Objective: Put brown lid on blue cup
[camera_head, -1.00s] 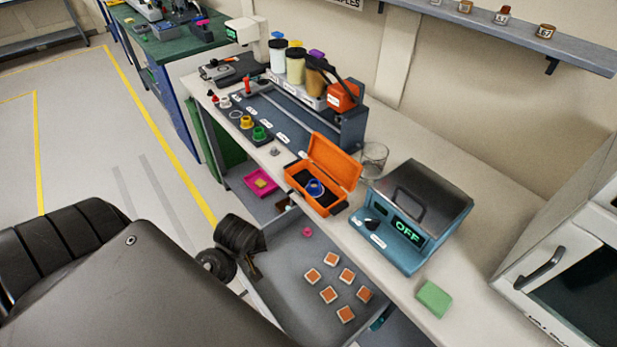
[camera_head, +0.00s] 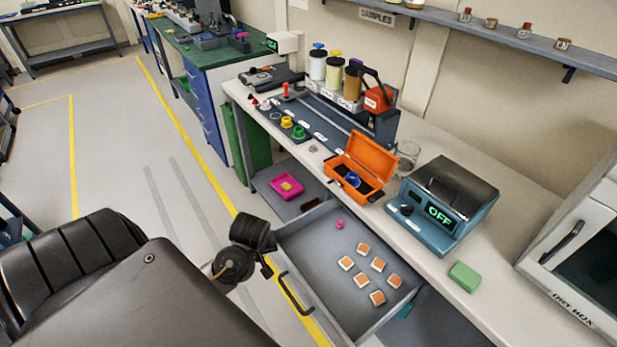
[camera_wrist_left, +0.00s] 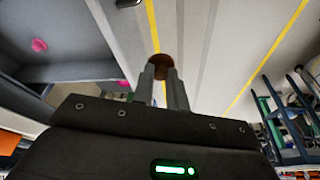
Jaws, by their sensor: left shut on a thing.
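The blue cup (camera_head: 353,180) sits inside the open orange case (camera_head: 348,189) on the bench in the head view. In the left wrist view, my left gripper (camera_wrist_left: 161,76) is shut on the brown lid (camera_wrist_left: 160,64), a round brown disc at the fingertips. The floor lies behind it. In the head view my left gripper (camera_head: 267,268) is low, beside the open drawer's front and well short of the case; the lid cannot be made out there. My right gripper is not in view.
The open grey drawer (camera_head: 327,225) holds several orange-topped tiles and a pink piece (camera_head: 339,224). A blue device reading OFF (camera_head: 433,220) stands right of the case, with a glass beaker (camera_head: 407,156) behind. A green block (camera_head: 464,276) lies near the bench edge.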

